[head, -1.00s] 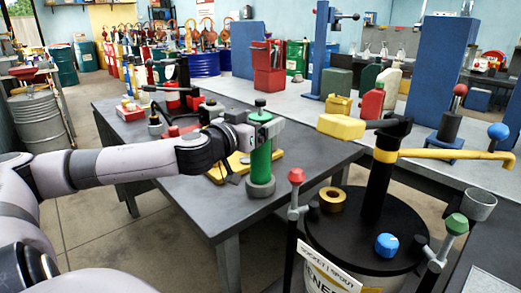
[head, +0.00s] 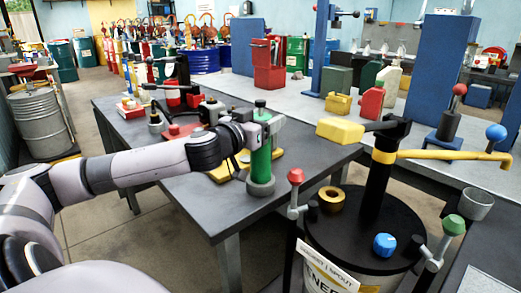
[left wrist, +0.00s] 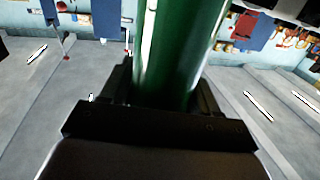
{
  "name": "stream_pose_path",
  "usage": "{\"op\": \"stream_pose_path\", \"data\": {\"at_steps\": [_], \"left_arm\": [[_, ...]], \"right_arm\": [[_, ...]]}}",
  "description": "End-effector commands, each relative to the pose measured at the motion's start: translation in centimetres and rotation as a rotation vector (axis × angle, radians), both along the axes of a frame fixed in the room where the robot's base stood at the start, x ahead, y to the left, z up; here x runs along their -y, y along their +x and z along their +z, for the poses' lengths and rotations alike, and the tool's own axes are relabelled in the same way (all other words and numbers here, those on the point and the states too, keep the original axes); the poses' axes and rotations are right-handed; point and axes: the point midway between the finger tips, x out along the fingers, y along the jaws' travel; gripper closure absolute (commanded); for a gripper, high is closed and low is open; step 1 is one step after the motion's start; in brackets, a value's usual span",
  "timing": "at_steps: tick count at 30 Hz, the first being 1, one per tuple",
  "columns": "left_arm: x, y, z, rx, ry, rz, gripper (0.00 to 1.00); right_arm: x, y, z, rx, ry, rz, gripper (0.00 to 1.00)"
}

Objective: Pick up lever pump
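In the left wrist view the green body (left wrist: 168,50) rises between the two dark fingers (left wrist: 165,95), very close to both. I cannot tell whether they press on it. Its base is out of that view. My right gripper is not in view.
A black-lidded drum (head: 370,225) with a pump and yellow spout (head: 455,155) stands close on the right. A yellow tray (head: 230,172) and several small tools lie on the dark table (head: 220,205) behind and left of the cylinder. The table's front part is bare.

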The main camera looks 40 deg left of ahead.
Motion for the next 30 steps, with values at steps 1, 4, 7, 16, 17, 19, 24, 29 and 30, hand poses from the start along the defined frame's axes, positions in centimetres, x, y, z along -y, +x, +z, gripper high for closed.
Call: {"op": "stream_pose_path", "data": {"at_steps": [1, 4, 7, 16, 17, 19, 24, 29, 30], "left_arm": [[0.0, 0.0, 0.0, 0.0, 0.0, 0.0, 0.89], [0.0, 0.0, 0.2, 0.005, 0.002, 0.0, 1.0], [0.0, 0.0, 0.2, 0.005, 0.002, 0.0, 1.0], [0.0, 0.0, 1.2, 0.007, 0.002, 0.0, 1.0], [0.0, 0.0, 1.5, 0.007, 0.001, 0.0, 1.0], [0.0, 0.0, 2.4, 0.009, 0.003, 0.0, 1.0], [0.0, 0.0, 5.6, 0.011, 0.002, 0.001, 1.0], [0.0, 0.0, 9.3, 0.011, 0.001, 0.0, 1.0], [0.0, 0.0, 10.2, 0.011, 0.0, 0.0, 1.0]], "right_arm": [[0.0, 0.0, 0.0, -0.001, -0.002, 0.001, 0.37], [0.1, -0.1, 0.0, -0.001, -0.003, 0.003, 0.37], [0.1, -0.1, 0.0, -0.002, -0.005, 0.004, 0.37], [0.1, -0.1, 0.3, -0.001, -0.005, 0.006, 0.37], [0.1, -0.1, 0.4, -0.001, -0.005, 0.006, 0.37], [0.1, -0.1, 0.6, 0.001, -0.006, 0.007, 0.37], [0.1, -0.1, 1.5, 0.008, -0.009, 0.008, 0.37], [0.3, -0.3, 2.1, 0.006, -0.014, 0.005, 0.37], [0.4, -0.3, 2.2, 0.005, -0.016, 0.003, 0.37]]}}
